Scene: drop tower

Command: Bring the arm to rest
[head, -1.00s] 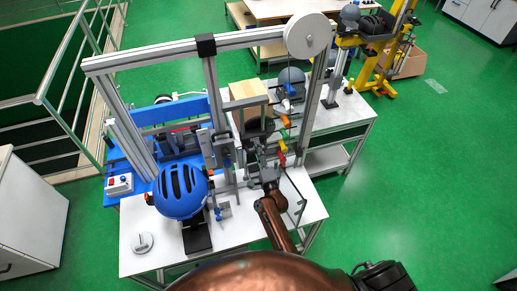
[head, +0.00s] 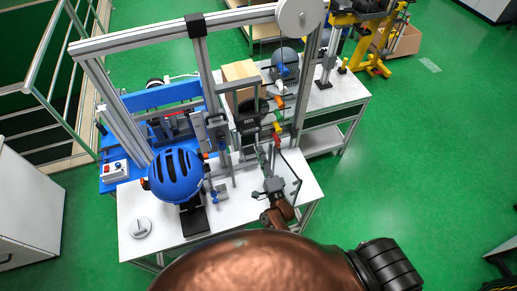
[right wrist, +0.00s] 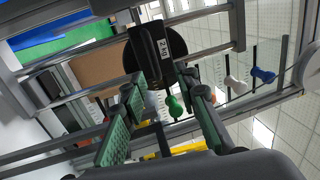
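My right gripper (head: 268,160) is over the white table (head: 240,210) in front of the drop tower (head: 212,85). In the right wrist view my right gripper (right wrist: 157,125) shows its two green-padded fingers spread apart, with no object clamped between them. A black round weight marked 2 KG (right wrist: 157,52) is beyond the fingertips, apart from them. A green handle (right wrist: 175,107) shows between the fingers, farther away. The blue helmet (head: 176,175) sits on a black support at the left of the table. My left gripper is not in view.
A grey disc (head: 140,228) lies at the table's front left corner. A control box with buttons (head: 115,170) stands at the left. Green floor (head: 400,170) is free to the right.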

